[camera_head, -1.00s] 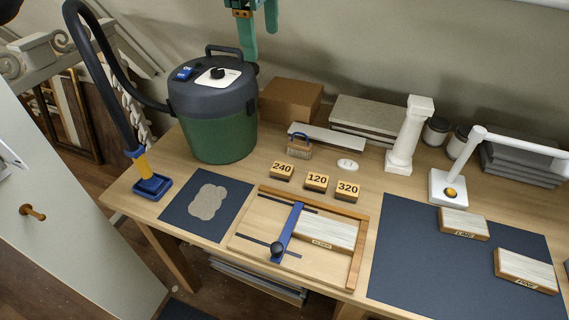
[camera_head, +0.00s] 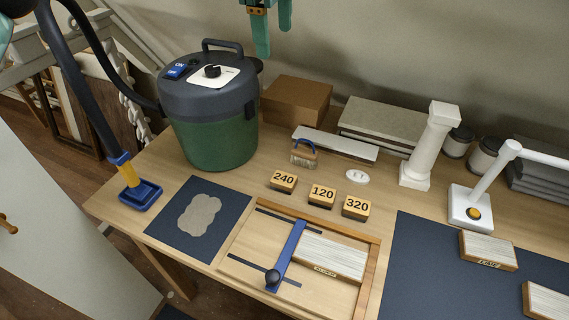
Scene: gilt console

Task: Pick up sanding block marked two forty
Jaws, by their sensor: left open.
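The sanding block marked 240 (camera_head: 283,181) is a small wooden block with a dark underside. It sits on the wooden table, leftmost in a row with the block marked 120 (camera_head: 321,195) and the block marked 320 (camera_head: 356,207). My left gripper (camera_head: 272,40) shows at the top edge, its green fingers pointing down. It is open and empty, high above the table and well away from the blocks. My right gripper is not in view.
A green and dark grey vacuum (camera_head: 214,110) stands left of the blocks. A wooden jig (camera_head: 232,270) with a blue bar lies in front. A white column (camera_head: 430,145) stands right.

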